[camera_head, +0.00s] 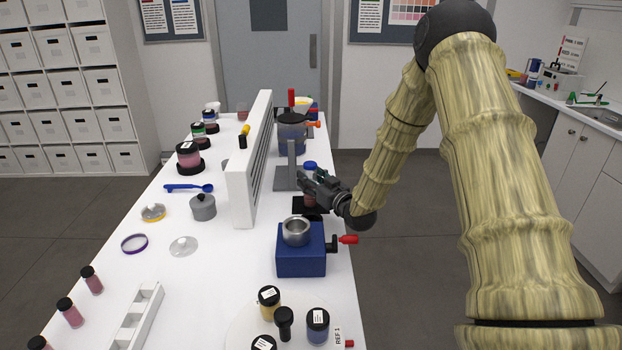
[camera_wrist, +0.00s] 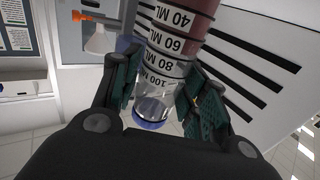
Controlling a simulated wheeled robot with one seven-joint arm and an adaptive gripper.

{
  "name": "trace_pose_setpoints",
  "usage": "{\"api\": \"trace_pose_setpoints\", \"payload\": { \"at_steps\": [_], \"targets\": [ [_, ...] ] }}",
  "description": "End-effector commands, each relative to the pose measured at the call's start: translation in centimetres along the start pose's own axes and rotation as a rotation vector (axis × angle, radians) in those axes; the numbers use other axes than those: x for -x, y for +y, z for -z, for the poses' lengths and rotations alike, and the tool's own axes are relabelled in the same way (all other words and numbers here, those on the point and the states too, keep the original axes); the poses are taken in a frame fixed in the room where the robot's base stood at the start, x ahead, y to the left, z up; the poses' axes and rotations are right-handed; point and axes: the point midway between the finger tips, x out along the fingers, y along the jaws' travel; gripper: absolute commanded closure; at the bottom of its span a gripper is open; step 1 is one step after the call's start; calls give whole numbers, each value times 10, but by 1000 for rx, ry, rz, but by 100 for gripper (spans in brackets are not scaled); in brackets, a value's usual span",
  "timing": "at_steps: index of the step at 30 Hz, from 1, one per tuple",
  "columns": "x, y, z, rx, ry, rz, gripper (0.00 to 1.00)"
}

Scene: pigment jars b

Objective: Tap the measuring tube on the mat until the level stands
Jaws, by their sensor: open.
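The measuring tube (camera_wrist: 158,98) lies between my gripper's two fingers (camera_wrist: 164,92) in the wrist view. It is clear, with black ML marks, a blue end (camera_wrist: 150,123) and dark pink content that seems to end between the 60 and 80 marks. My gripper is open around it. In the head view the tube's blue top (camera_head: 310,167) shows just behind my gripper (camera_head: 312,184). A small black mat (camera_head: 297,206) lies below, partly hidden by my gripper. Whether the tube's foot touches the mat is hidden.
A white slotted panel (camera_head: 248,165) stands left of my gripper. A grey stand (camera_head: 287,180) with a dark blue vessel (camera_head: 291,133) is behind. A blue box with a metal cup (camera_head: 300,262) is in front. Several jars and lids occupy the white table's left side.

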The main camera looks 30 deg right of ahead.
Motion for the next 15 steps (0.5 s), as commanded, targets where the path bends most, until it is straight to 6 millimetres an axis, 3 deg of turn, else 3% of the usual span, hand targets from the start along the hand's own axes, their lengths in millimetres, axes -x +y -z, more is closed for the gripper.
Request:
{"api": "trace_pose_setpoints", "payload": {
  "at_steps": [4,11,15],
  "targets": [
    [0,0,1,0,0,0,58],
    [0,0,1,0,0,0,99],
    [0,0,5,0,0,0,99]
  ]
}}
